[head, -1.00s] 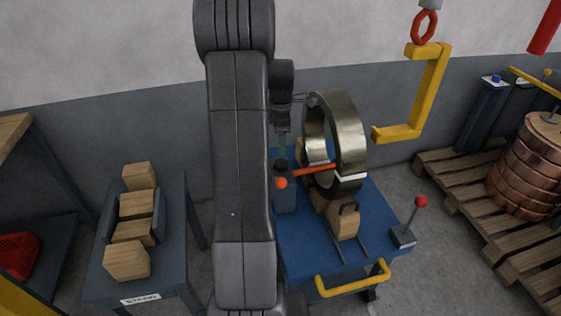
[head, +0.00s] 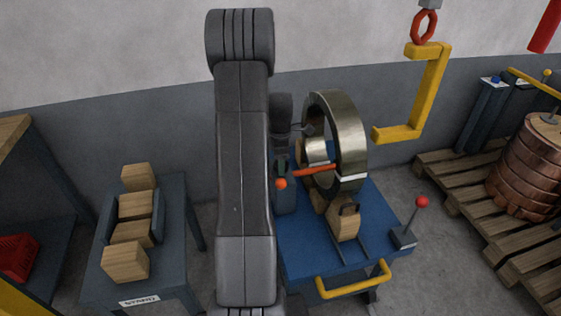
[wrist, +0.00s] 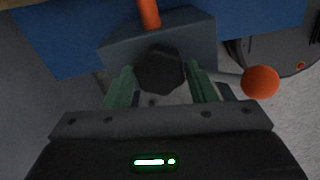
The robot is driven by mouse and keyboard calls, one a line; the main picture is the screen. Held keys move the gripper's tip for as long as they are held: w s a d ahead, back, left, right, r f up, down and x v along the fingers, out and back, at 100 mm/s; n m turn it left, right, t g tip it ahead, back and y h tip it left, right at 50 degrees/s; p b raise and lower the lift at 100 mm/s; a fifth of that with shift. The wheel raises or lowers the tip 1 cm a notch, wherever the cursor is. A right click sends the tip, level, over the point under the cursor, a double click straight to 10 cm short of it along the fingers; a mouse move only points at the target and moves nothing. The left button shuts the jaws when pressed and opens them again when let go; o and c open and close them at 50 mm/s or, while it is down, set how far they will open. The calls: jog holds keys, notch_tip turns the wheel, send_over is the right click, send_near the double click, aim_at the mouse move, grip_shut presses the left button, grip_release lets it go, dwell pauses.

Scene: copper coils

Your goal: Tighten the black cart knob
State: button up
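The black knob (wrist: 160,70) shows in the wrist view, on the grey-blue block at the left side of the blue cart (head: 330,258). My gripper (wrist: 160,80) has green fingers, one on each side of the knob. The fingers stand apart with the knob between their tips. Any gap beside the knob is very thin, and I cannot make out firm contact. In the head view my gripper (head: 281,167) is low at the block, and its fingers and my arm largely hide the knob.
A large metal ring (head: 350,140) stands on wooden cradles (head: 343,222) on the cart. A yellow hook (head: 430,90) hangs at the right. A stand with wooden blocks (head: 125,262) is at left.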

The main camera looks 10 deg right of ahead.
jog(key=c, duration=0.5)
